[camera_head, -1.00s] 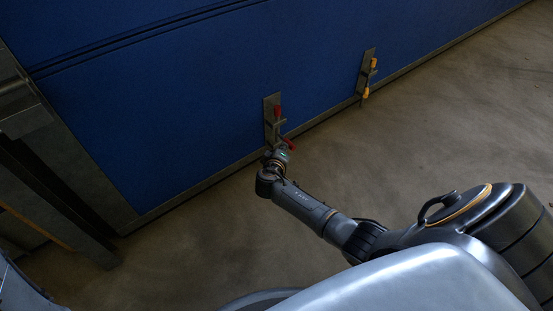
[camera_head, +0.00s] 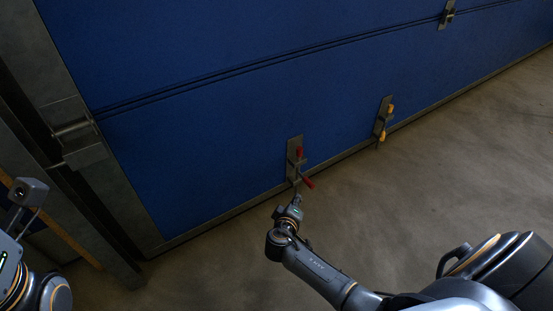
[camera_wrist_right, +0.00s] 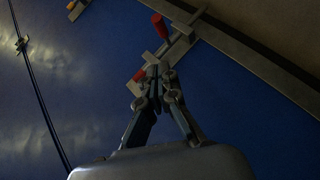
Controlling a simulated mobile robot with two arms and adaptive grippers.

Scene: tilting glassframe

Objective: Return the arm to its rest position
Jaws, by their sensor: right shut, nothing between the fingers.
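My right gripper (camera_head: 297,194) is shut with nothing between its fingers. In the head view it is at the end of my right arm, just below the red-handled toggle clamp (camera_head: 294,160) on the blue panel (camera_head: 220,130). In the right wrist view the closed fingertips (camera_wrist_right: 158,72) overlap the clamp in the picture, with its red handles (camera_wrist_right: 160,27) above and beside them. I cannot tell whether they touch it. Part of my left arm shows at the lower left, but its fingers are not visible.
A yellow-handled clamp (camera_head: 383,120) sits farther right on the panel, and another bracket (camera_head: 447,15) is higher up. A dark metal post with a hinge (camera_head: 77,140) stands at the left. The concrete floor (camera_head: 410,210) right of the arm is clear.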

